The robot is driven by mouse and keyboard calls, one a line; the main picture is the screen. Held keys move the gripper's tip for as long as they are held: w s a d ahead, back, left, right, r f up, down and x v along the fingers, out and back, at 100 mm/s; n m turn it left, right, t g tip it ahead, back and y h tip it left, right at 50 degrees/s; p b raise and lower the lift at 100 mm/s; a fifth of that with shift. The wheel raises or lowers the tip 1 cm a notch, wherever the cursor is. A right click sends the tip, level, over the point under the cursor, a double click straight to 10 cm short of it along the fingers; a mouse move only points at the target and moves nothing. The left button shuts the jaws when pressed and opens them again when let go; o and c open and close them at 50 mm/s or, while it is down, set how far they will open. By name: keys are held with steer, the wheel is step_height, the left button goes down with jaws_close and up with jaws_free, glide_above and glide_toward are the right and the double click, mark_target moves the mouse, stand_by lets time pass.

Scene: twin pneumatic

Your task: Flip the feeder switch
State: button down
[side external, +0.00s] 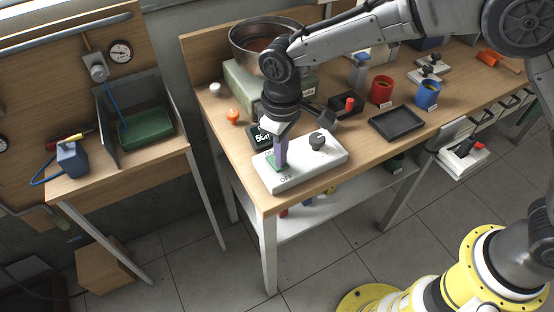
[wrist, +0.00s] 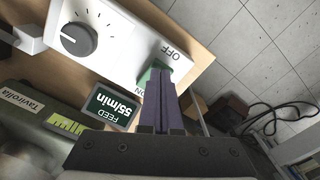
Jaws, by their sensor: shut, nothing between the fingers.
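The feeder control box (side external: 310,171) is white and sits on the near corner of the wooden bench; it also fills the upper left of the wrist view (wrist: 120,52). Its green switch (wrist: 148,74) lies between the OFF and ON labels, partly hidden by my fingers. A grey dial knob (wrist: 78,38) is on the same box, also in the side view (side external: 318,140). My gripper (side external: 281,164) points down with its purple fingers shut and empty, tips at the switch. In the wrist view the fingertips (wrist: 160,76) overlap the switch; I cannot tell whether they touch it.
A display reading FEED 55/min (wrist: 108,107) stands beside the box. A green-grey machine with a metal bowl (side external: 262,40) is behind. A black tray (side external: 397,123), red cup (side external: 381,90) and blue cup (side external: 427,94) stand to the right. The bench's front edge is close to the box.

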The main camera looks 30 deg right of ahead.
steer(key=shift+f, duration=0.55)
steer(key=shift+r, duration=3.6)
